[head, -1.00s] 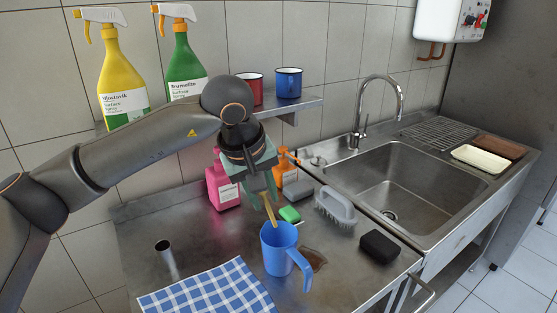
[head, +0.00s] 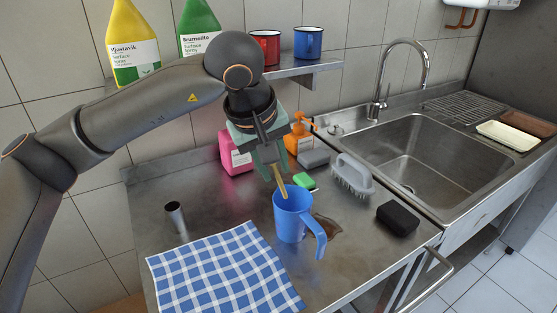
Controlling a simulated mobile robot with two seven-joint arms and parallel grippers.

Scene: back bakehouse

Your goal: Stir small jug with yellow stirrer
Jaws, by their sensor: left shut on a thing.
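A blue small jug (head: 290,222) stands upright on the steel counter, its handle toward the front right. My left gripper (head: 272,168) is above the jug and shut on the yellow stirrer (head: 282,187). The stirrer points down, slightly tilted, and its lower end is at the jug's mouth, reaching behind the near rim. How deep it goes and what is inside the jug are hidden. My right gripper does not show.
A blue checked cloth (head: 220,274) and a metal cup (head: 176,216) are left of the jug. A green sponge (head: 304,181), grey brush (head: 352,175) and black sponge (head: 398,217) lie behind and right. Pink (head: 234,152) and orange (head: 299,138) bottles stand behind. A brown spill (head: 328,228) lies beside the jug.

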